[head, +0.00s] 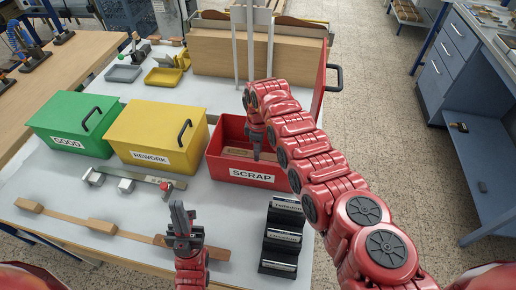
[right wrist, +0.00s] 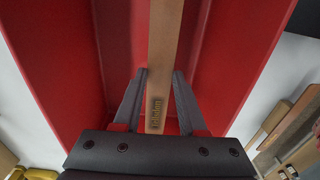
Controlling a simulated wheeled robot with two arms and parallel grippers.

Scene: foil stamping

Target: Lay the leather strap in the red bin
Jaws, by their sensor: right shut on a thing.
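The red bin (head: 246,180), labelled SCRAP, stands open on the white table. The leather strap (right wrist: 163,70) is tan with gold stamped lettering; a part of it also shows inside the bin in the head view (head: 236,152). My right gripper (head: 257,150) reaches down into the bin. In the right wrist view its fingers (right wrist: 158,105) are shut on the strap, between the red walls. My arm hides part of the bin's right side. My left gripper (head: 182,218) is above the table in front of the bins, with no strap visible in it; its opening is unclear.
A closed yellow REWORK bin (head: 155,135) and green GOOD bin (head: 75,125) stand left of the red bin. A black rack (head: 282,237) stands in front. A long brown strip with blocks (head: 100,226) lies near the table's front. A red panel with a black handle (head: 335,77) stands behind.

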